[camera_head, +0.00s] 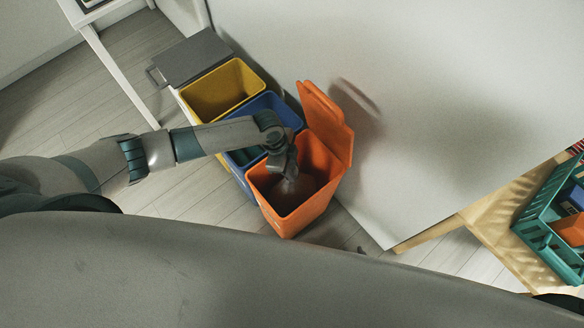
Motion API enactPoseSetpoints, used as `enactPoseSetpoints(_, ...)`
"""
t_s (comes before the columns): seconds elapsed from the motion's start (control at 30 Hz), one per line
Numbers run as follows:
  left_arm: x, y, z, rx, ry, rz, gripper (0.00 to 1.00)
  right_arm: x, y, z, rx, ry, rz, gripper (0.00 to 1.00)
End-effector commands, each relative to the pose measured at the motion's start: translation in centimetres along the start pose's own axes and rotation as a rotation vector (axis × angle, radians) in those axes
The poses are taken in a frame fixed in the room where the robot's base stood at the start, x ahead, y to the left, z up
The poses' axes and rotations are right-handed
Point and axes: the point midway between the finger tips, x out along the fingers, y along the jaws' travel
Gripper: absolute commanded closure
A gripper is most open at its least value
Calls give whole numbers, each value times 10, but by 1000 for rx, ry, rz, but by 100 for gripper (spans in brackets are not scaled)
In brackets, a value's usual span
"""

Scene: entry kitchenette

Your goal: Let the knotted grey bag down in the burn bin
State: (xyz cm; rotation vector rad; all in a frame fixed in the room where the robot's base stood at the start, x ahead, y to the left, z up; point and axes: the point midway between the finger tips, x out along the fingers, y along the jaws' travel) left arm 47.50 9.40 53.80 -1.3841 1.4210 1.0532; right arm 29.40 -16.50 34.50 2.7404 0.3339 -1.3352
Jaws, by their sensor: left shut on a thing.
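The orange bin (276,216) stands at the middle of the view with its lid (326,120) open. I take it to be the burn bin, though no label can be read. My left arm reaches in from the left, and my left gripper (289,169) points down at the bin's mouth. It is shut on the top of the knotted grey bag (290,190), which hangs inside the bin's opening. The knot is hidden by the gripper. I cannot tell whether the bag touches the bin's floor. My right gripper is not in view.
A blue bin (272,103) and a yellow bin (215,92) stand in a row beside the orange one, then a grey-lidded bin (192,57). A white wall panel (430,110) rises behind. A teal crate (545,240) sits on a wooden surface at right.

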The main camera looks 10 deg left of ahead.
Motion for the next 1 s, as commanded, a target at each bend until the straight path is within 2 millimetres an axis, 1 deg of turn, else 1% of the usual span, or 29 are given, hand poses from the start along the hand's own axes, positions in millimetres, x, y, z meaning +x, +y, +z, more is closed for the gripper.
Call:
enactPoseSetpoints(0.3, 1, -1, -1, 0, 2, -2, 100, -3, -2, 1, 2, 3, -2, 69)
enactPoseSetpoints(0.57, 2, -1, -1, 0, 2, -2, 100, -1, -2, 1, 1, 2, -2, 69)
enactPoseSetpoints(0.77, 8, -1, 1, 0, 2, -1, 100, 5, 2, 4, 2, -20, 2, 69)
enactPoseSetpoints(0.87, 12, -1, 2, 0, 2, -2, 100, 6, 7, 3, 3, -37, 9, 69)
enactPoseSetpoints(1.0, 18, -1, 4, 0, 3, -2, 100, 6, 11, 10, 4, -69, 13, 69)
